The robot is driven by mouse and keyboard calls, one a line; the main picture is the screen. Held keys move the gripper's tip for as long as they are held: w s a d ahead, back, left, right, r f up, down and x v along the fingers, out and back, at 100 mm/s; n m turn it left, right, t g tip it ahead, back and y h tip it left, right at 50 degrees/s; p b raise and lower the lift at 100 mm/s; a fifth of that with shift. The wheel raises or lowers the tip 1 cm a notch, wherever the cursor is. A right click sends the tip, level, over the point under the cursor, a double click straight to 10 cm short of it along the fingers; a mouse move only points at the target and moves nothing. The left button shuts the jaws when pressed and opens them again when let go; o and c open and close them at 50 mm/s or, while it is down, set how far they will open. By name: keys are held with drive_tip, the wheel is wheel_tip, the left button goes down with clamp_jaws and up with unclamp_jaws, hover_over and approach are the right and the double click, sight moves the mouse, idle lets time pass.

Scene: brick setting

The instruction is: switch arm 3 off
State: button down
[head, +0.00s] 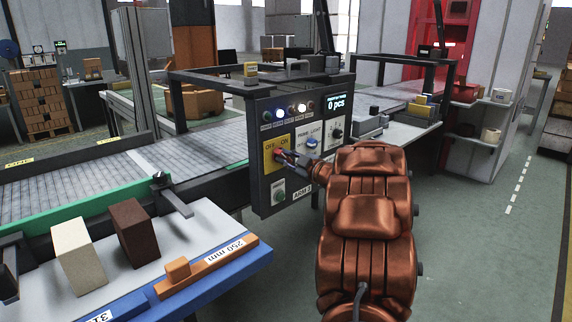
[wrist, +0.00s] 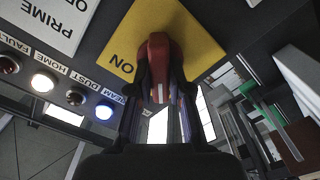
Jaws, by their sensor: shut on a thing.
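The control panel (head: 255,185) carries an "ARM 3" label (head: 303,191). On it is a yellow plate (head: 268,160) marked OFF on the left and ON on the right. My gripper (head: 284,156) is at this plate. In the wrist view a red rotary knob (wrist: 158,50) stands on the yellow plate (wrist: 200,45), and my gripper (wrist: 158,88) is shut on it, one finger each side. The ON mark shows beside the knob; the OFF mark is hidden there. I cannot tell which mark the knob points at.
Indicator lamps run above, a white one (wrist: 43,82) lit. A blue-edged table (head: 215,268) with blocks stands front left.

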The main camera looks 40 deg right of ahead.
drive_tip(key=shift+n, duration=0.3)
drive_tip(key=c, duration=1.1)
unclamp_jaws()
drive_tip(key=s, duration=1.2)
drive_tip(key=shift+a, duration=0.15)
